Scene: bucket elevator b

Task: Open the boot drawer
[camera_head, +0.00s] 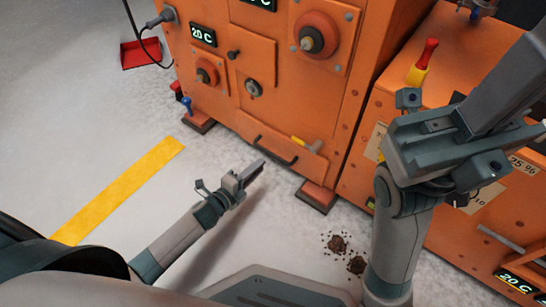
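The boot drawer (305,165) is the low orange front at the foot of the orange machine, with a dark bar handle (275,151). Its front looks about flush with the machine. A yellow-tipped lever (304,143) sits just above and right of the handle. My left gripper (260,167) is just in front of and below the handle, pointing toward it, apparently apart from it. Its finger gap is too small to judge. My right gripper (500,85) is raised at the right, close to the camera, in front of the second orange unit; its opening is not clear.
A second orange unit (365,175) with a red-and-yellow handle (423,62) stands at the right. Dark spilled heaps (338,243) lie on the floor. A yellow floor stripe (118,192) and red dustpan (143,53) are at left. Floor before the drawer is mostly clear.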

